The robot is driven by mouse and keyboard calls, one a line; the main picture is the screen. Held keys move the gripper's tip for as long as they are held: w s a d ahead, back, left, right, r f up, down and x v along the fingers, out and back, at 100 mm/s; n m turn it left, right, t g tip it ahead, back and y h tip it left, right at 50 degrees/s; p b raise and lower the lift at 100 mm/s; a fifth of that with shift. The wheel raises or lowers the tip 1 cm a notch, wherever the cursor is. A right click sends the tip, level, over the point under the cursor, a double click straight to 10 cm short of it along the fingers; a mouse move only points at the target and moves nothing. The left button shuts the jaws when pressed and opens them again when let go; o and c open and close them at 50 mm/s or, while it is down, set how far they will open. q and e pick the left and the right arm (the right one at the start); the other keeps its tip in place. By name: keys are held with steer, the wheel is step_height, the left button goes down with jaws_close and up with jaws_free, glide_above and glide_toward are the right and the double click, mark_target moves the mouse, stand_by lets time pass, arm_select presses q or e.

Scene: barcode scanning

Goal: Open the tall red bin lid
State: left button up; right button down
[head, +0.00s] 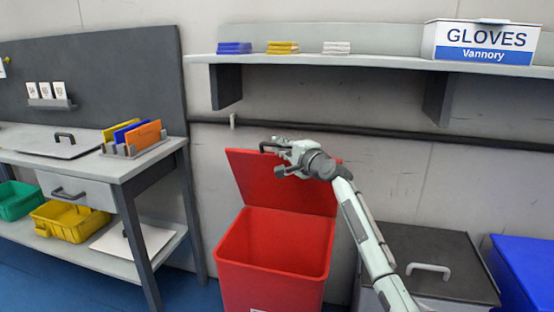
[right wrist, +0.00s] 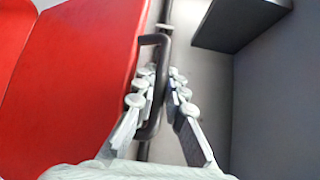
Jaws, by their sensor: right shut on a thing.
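The tall red bin (head: 272,272) stands on the floor in the middle of the head view, its top open and its inside showing. Its red lid (head: 290,192) is raised and leans back near the wall; it also shows at the left of the right wrist view (right wrist: 75,75). My right gripper (head: 279,158) is at the lid's upper edge, shut on the dark lid handle (right wrist: 154,41). The handle lies between the fingers in the right wrist view. My left gripper is not in view.
A dark pipe (head: 380,132) runs along the wall just behind the lid. A shelf (head: 385,66) hangs above. A grey workbench (head: 150,160) stands to the left. A dark-lidded bin (head: 450,258) and a blue bin (head: 525,262) stand to the right.

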steer(key=shift+w+r, duration=0.2)
steer(key=c, duration=1.6)
jaws_free()
steer(key=shift+s+d+f, duration=0.1)
steer(key=shift+s+d, duration=0.1)
steer(key=shift+s, duration=0.15)
steer(key=v, duration=1.1)
steer(key=shift+s, duration=0.1)
